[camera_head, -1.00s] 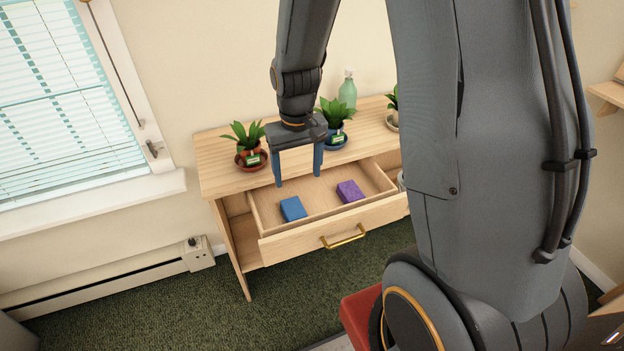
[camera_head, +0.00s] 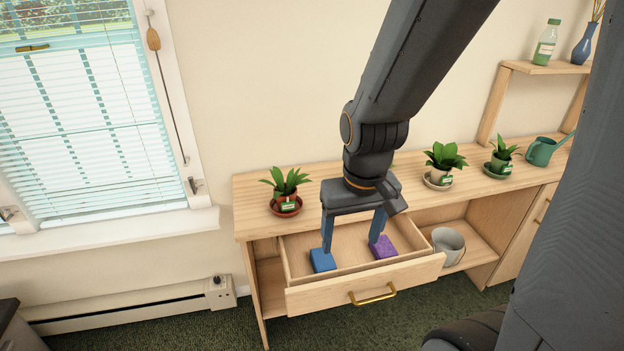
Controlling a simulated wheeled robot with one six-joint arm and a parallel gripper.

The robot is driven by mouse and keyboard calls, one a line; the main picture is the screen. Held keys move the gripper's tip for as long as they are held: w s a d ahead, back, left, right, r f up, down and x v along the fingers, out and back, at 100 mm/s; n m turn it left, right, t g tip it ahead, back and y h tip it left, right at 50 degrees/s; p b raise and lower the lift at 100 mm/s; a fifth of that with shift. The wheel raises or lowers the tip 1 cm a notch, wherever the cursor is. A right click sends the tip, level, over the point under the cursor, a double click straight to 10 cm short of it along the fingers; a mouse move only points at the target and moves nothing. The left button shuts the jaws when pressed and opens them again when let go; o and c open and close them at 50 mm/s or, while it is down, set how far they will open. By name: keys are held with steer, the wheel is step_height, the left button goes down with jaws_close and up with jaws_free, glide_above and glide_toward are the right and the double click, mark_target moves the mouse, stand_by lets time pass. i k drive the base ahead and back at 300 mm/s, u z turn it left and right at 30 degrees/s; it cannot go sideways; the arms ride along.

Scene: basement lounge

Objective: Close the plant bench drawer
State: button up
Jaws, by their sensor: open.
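The plant bench drawer (camera_head: 330,299) is pulled out of the light wood bench (camera_head: 250,215), with a brass handle (camera_head: 374,295) on its front. A blue block (camera_head: 322,261) and a purple block (camera_head: 384,247) lie inside. My gripper (camera_head: 352,248) is open and points down over the drawer, its two blue fingers spread apart. In the picture the left fingertip overlaps the blue block and the right one overlaps the purple block; I cannot tell whether they touch. The gripper is behind the drawer front, and nothing is held between the fingers.
Potted plants stand on the bench top: one on the left (camera_head: 286,190), others to the right (camera_head: 443,164). A green watering can (camera_head: 545,149) is at the right end. A grey pot (camera_head: 448,247) sits on the open shelf beside the drawer. Green carpet (camera_head: 415,320) lies in front.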

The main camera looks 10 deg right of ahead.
mark_target(358, 276)
steer(key=z, duration=1.15)
steer(key=k, duration=0.8)
steer(key=u, duration=0.95)
steer(key=i, duration=0.5)
steer(key=u, duration=0.05)
